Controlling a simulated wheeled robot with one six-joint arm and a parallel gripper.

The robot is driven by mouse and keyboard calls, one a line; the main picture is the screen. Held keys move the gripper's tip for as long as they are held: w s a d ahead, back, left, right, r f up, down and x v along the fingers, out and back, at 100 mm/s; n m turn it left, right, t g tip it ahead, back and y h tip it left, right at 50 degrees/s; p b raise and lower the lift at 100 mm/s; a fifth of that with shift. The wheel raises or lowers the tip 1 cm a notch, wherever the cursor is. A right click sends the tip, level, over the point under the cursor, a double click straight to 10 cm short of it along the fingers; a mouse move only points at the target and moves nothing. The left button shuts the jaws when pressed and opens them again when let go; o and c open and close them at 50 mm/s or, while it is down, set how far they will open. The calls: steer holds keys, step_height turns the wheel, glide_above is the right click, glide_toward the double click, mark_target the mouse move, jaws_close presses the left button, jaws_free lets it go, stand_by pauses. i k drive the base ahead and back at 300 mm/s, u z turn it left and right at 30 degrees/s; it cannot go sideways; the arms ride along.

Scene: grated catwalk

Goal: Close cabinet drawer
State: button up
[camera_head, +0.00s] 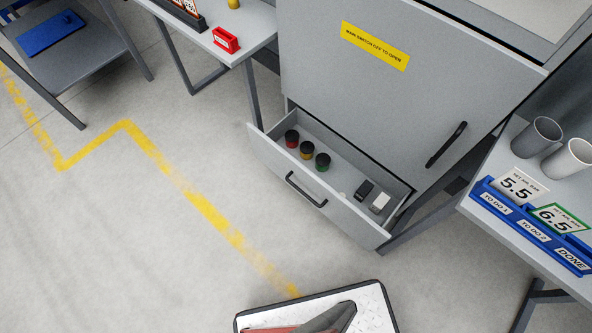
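The grey cabinet (350,100) stands at upper centre right, with a yellow label (375,46) on its front. Its lower drawer (262,152) is pulled out toward me, and its inside shows. A dark bar handle (306,189) sits on the drawer front. In the drawer are a red-topped button (291,139), a yellow one (307,150) and a green one (322,162) on dark bases. A small black block (364,189) and a white block (380,203) lie to their right. My gripper cannot be made out in this view.
A table with a red block (226,40) is at upper left. Left of the drawer, the floor (110,230) with a yellow line (217,222) is clear.

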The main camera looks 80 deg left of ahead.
mark_target(349, 168)
steer(key=k, duration=0.1)
steer(key=z, duration=1.4)
steer(key=i, duration=0.75)
steer(key=u, duration=4.6)
steer(key=i, duration=0.5)
steer(key=z, duration=0.1)
